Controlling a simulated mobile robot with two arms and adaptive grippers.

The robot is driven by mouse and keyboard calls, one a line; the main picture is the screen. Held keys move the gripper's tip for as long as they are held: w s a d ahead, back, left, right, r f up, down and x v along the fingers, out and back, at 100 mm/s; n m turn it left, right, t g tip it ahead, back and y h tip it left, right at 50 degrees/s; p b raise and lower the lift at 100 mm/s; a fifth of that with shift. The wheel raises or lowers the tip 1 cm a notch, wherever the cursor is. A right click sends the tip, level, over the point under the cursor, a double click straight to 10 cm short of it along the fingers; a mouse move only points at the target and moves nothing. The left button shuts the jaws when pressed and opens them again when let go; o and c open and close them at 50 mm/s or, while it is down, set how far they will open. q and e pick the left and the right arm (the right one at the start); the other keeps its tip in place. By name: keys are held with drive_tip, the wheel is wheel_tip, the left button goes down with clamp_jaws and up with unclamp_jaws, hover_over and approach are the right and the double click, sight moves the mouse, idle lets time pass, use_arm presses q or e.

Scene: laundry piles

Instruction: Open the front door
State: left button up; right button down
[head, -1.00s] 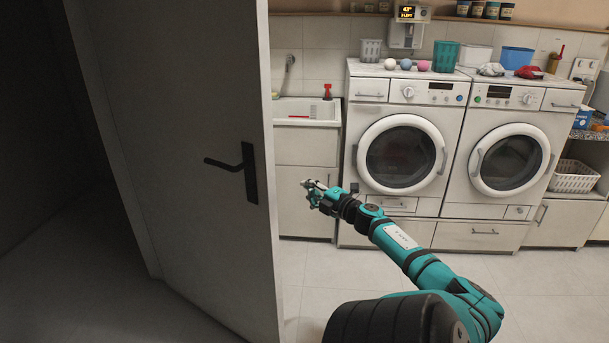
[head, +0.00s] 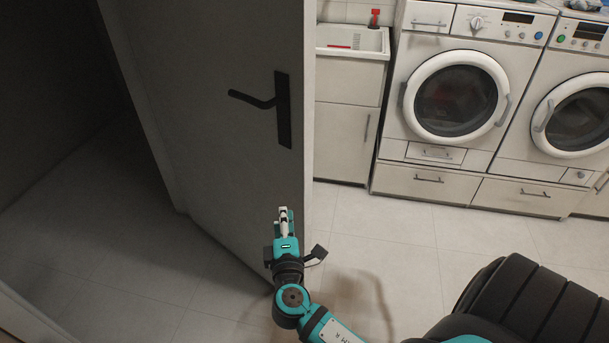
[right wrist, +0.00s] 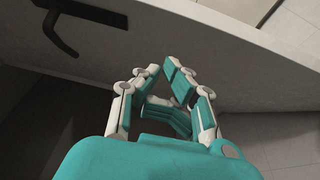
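The door (head: 215,60) is a plain grey leaf, standing partly open, with a dark space to its left and the laundry room to its right. Its black lever handle (head: 256,99) sits on a dark plate near the right edge. The handle also shows in the right wrist view (right wrist: 62,32), at upper left. My right gripper (head: 285,212) is below the handle, in front of the lower door by its right edge. My left gripper is not in view.
Two washing machines (head: 500,140) and a sink cabinet (head: 345,125) stand behind the door's right edge. Bare tiled floor (head: 390,225) lies between them and me. More bare floor (head: 100,240) lies at lower left, in shade.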

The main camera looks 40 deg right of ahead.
sight(290, 170)
drive_tip(key=x, duration=0.4)
drive_tip(key=s+d+p+x, duration=0.1)
drive_tip(key=x, duration=0.2)
drive_tip(key=d+p+x, duration=0.1)
drive_tip(key=x, duration=0.3)
drive_tip(key=shift+w+d, duration=0.1)
drive_tip(key=shift+d, duration=0.35)
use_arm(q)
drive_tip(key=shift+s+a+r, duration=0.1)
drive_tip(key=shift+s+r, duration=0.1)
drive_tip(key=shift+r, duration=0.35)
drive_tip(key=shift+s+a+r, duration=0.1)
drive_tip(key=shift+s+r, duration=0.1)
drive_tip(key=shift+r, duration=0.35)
